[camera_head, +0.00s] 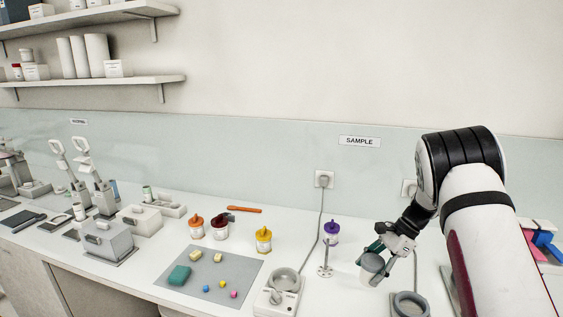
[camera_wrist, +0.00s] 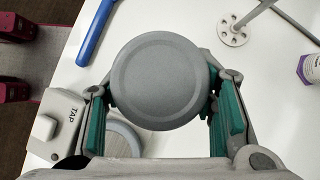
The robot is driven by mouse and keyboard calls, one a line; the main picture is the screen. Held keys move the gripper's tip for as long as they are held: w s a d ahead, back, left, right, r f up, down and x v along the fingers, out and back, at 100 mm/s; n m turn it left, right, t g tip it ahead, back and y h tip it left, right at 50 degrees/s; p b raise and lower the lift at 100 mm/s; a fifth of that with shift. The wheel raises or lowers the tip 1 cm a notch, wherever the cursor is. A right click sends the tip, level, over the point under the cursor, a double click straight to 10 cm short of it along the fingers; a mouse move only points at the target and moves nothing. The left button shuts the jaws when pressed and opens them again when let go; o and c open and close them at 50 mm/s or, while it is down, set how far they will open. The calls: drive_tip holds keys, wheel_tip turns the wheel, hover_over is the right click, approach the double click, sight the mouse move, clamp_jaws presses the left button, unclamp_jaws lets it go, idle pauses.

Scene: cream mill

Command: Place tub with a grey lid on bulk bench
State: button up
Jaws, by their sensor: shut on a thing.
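The tub with a grey lid (camera_wrist: 160,80) is between the green-padded fingers of my gripper (camera_wrist: 162,110), its round lid facing the wrist camera. In the head view the tub (camera_head: 372,268) shows as a pale grey cup shape, and my gripper (camera_head: 385,256) is shut on it at the right part of the bench. It seems to be held just above or at the bench top; I cannot tell if it touches. A label on the wall reads SAMPLE (camera_head: 359,141). No sign reading bulk shows in either view.
A purple-lidded tub (camera_head: 332,232) and a small metal stand (camera_head: 325,270) are left of my gripper. A device with a round bowl (camera_head: 285,281) and a second round-topped device (camera_head: 410,304) stand near the front. A grey mat (camera_head: 210,297) holds small coloured pieces.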

drive_tip(key=s+a+f+n+g+h+b, duration=0.1)
drive_tip(key=n, duration=0.3)
drive_tip(key=s+a+f+n+g+h+b, duration=0.1)
drive_tip(key=a+f+n+g+h, duration=0.1)
drive_tip(key=n, duration=0.2)
drive_tip(key=s+a+f+n+g+h+b, duration=0.1)
drive_tip(key=a+n+g, duration=0.1)
drive_tip(key=n, duration=0.3)
drive_tip(key=shift+s+a+f+h, duration=0.15)
drive_tip(key=shift+a+f+h, duration=0.05)
drive_tip(key=shift+f+h, duration=0.1)
drive_tip(key=n, duration=0.1)
drive_tip(key=n+h, duration=0.1)
drive_tip(key=s+n+b, duration=0.1)
drive_tip(key=shift+a+f+g+h, duration=0.25)
drive_tip(key=shift+g+h, duration=0.15)
drive_tip(key=shift+s+n, duration=0.15)
drive_tip(key=shift+n, duration=0.15)
drive_tip(key=shift+s+r, duration=0.1)
